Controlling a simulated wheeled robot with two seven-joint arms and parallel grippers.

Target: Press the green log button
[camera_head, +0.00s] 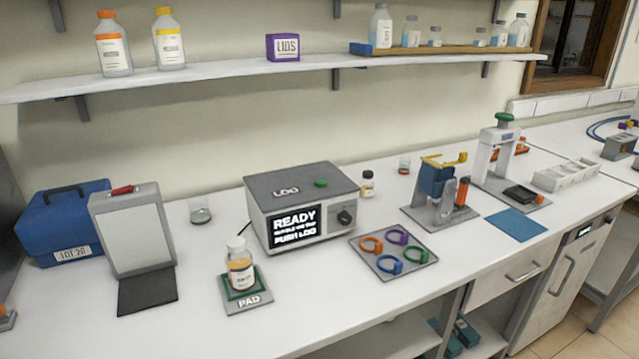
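The green log button (321,183) is a small round button on the top face of a grey box-shaped instrument (296,207), to the right of the "LOG" lettering. The instrument stands in the middle of the white bench. Its front screen (294,226) reads "READY" and "PUSH LOG", with a smaller line between that is hard to read. A bottle (240,266) with amber contents and a white cap stands upright on the grey pad (262,303) with a green square, in front of the instrument's left side. Neither gripper shows in the head view.
A blue case (60,222) and a tilted white panel (133,232) stand at left. A board (411,268) with coloured rings lies right of the instrument; a small vial (367,185) stands behind it. A shelf (230,69) with bottles hangs above. The bench front is clear.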

